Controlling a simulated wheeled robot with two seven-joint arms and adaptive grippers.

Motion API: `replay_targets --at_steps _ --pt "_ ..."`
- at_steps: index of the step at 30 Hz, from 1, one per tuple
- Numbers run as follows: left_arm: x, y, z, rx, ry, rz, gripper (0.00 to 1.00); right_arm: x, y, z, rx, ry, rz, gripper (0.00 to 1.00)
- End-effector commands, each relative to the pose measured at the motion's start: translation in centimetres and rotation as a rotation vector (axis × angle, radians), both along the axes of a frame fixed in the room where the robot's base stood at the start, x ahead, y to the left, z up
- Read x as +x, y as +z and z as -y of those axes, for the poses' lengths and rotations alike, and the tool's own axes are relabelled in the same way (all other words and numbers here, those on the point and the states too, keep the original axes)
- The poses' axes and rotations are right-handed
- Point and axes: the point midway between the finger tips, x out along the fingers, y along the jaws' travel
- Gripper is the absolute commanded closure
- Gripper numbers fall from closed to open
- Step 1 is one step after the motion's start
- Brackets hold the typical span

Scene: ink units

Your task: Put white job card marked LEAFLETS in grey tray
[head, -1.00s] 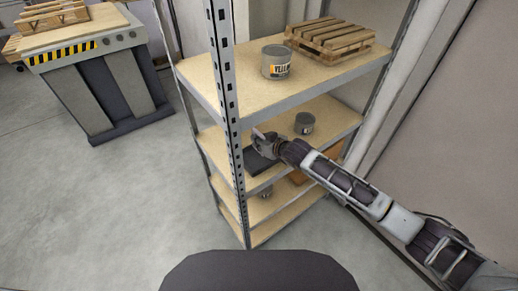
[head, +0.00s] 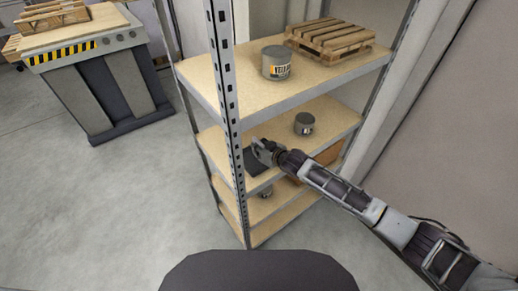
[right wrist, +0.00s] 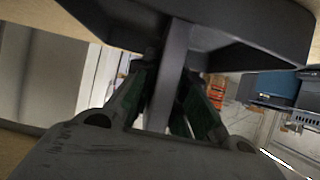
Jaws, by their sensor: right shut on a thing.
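A dark grey tray-like thing (head: 256,164) is on the middle shelf, partly hidden by the shelf post and my right gripper (head: 260,150). In the right wrist view its dark body (right wrist: 245,30) spans the top of the picture. My right gripper is at its near side, shut on a narrow dark grey piece (right wrist: 169,75) that stands between the fingers. No white card marked LEAFLETS can be made out. My left gripper is not in view.
The shelf unit's perforated metal post (head: 229,110) stands close left of my gripper. A grey can (head: 304,124) is on the same shelf. Above are a labelled can (head: 276,62) and a wooden pallet (head: 330,38). A grey cabinet (head: 105,85) stands left, with clear floor between.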

Motion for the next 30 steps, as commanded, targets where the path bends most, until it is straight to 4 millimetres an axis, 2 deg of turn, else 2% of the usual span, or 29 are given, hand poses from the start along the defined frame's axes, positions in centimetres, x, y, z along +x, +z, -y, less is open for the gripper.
replay_targets --at_steps 11,12,16,30 --pt "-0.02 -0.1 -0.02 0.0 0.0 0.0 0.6 0.01 -0.28 0.0 0.0 0.0 0.0 1.0" --pt "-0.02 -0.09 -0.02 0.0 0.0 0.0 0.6 0.01 -0.24 0.01 0.0 0.0 0.0 0.81" --pt "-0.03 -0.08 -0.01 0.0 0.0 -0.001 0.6 0.02 -0.24 0.01 0.0 0.0 0.0 0.65" --pt "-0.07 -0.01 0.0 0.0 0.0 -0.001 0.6 -0.04 0.05 0.11 -0.002 0.0 0.0 0.65"
